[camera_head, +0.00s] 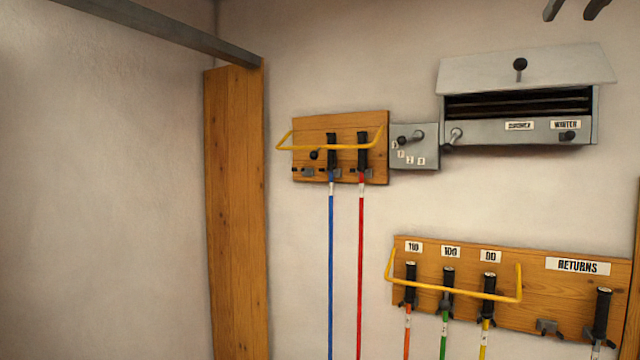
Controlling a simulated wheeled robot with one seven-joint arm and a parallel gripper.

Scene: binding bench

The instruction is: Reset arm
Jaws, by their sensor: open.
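My gripper (573,13) shows only as two dark fingertips at the top edge on the right. They are apart with nothing between them, so it is open and empty. The rest of my arm is out of the picture. The fingertips appear above the grey metal box (525,72) on the wall and do not seem to touch anything, though their distance from the wall is hard to tell.
The upper wooden rack (305,130) holds a blue pole (331,260) and a red pole (360,260) behind a yellow bar. A small numbered grey box (425,158) adjoins it. The lower rack (590,300), partly labelled RETURNS, holds several poles. Wall at left is bare.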

